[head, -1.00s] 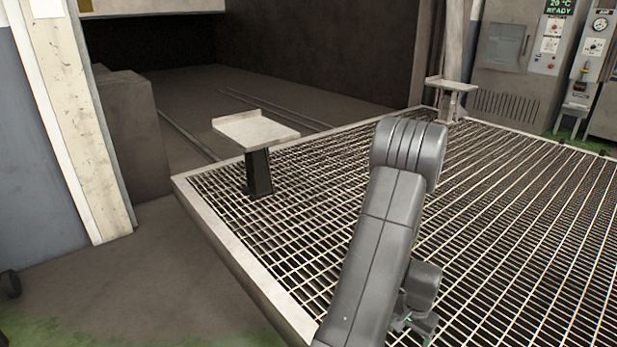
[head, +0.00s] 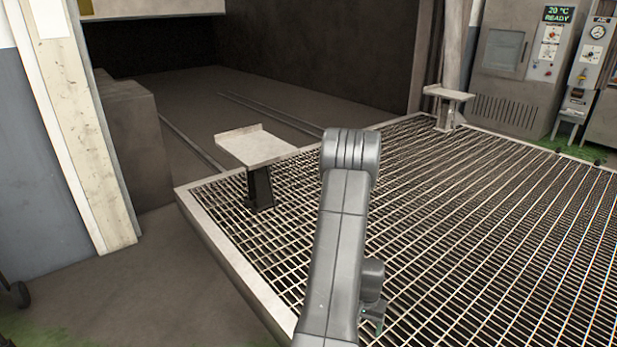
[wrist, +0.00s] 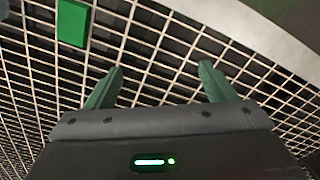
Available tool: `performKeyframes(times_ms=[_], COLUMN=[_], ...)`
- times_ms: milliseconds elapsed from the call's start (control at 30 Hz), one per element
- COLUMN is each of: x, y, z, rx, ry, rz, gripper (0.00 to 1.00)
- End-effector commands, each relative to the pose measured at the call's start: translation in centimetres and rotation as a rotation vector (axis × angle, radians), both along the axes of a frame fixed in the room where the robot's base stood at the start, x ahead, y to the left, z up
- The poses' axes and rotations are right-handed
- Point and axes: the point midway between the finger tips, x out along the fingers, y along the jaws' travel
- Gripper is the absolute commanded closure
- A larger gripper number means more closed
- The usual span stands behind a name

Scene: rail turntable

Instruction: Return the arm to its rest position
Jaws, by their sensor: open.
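My grey arm (head: 335,230) rises in the middle of the head view, bent at the elbow, with its far end folded down behind the forearm. My gripper (wrist: 162,68) shows in the wrist view with two green fingers spread apart and nothing between them. In the head view only a small part of the wrist end shows, low beside the forearm; the rest is hidden. The gripper points toward a metal grating (wrist: 150,40).
The grating platform (head: 480,220) fills the right side. A pale tray on a dark post (head: 257,147) stands left of my arm; a second pale stand (head: 447,94) is farther back. Control cabinets (head: 520,70) stand at the back right. A green block (wrist: 74,22) shows in the wrist view.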

Motion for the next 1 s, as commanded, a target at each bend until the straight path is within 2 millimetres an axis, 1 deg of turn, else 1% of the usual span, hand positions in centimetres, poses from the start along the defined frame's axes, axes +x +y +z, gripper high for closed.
performKeyframes(times_ms=[33, 433, 1000], x=[0.2, 1.6, 2.5], y=[0.7, 5.6, 12.7], z=[0.7, 2.6, 5.1], rx=[0.0, 0.001, 0.0], ry=[0.001, 0.003, 0.003], rz=[0.019, 0.153, 0.341], gripper=[0.23, 0.23, 0.23])
